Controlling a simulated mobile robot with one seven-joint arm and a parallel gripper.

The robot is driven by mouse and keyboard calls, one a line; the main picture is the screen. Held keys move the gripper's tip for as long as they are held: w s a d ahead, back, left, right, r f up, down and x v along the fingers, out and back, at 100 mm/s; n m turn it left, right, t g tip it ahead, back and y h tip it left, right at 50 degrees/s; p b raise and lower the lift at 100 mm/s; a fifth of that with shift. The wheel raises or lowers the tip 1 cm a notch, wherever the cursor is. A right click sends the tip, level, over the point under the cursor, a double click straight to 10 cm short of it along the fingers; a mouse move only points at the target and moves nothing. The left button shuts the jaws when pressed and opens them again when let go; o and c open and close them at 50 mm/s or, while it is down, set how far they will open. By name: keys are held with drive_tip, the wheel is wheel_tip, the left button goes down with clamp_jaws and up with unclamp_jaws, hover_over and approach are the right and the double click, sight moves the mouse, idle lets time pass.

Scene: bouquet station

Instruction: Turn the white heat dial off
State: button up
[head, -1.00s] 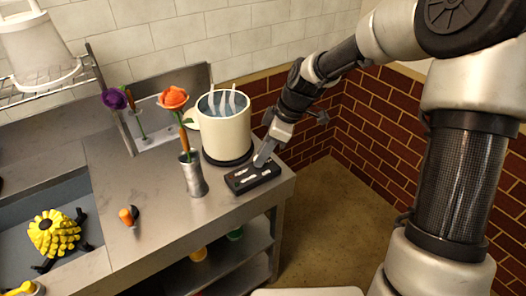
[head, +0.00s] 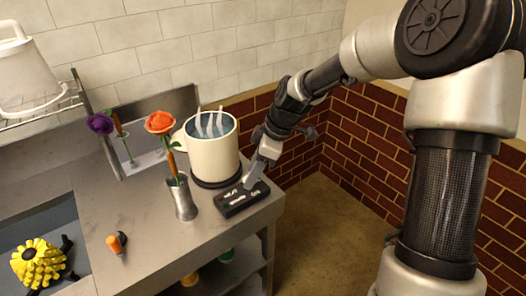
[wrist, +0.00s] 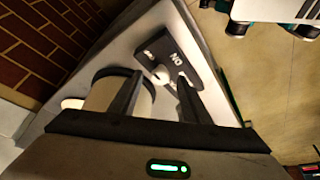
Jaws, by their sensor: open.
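A black control box (head: 236,205) with white markings lies at the right end of the steel counter, in front of the cream pot. In the wrist view the control box (wrist: 172,47) shows the word ON and a small white dial (wrist: 160,76). My gripper (head: 250,184) points down at the box in the head view. In the wrist view my gripper (wrist: 161,80) is open, its two dark fingers on either side of the dial. Whether the fingers touch the dial, and which way it points, I cannot tell.
The cream pot (head: 213,158) on a black base stands close behind the box. A metal vase (head: 183,200) with an orange rose (head: 160,122) stands left of it. An orange-handled tool (head: 114,243) lies on the counter. Floor lies beyond the right edge.

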drive_tip(key=p+v, duration=0.2)
drive_tip(key=v, duration=1.4)
drive_tip(key=shift+d+r, duration=0.15)
drive_tip(key=shift+r, duration=0.1)
drive_tip(key=shift+s, duration=0.1)
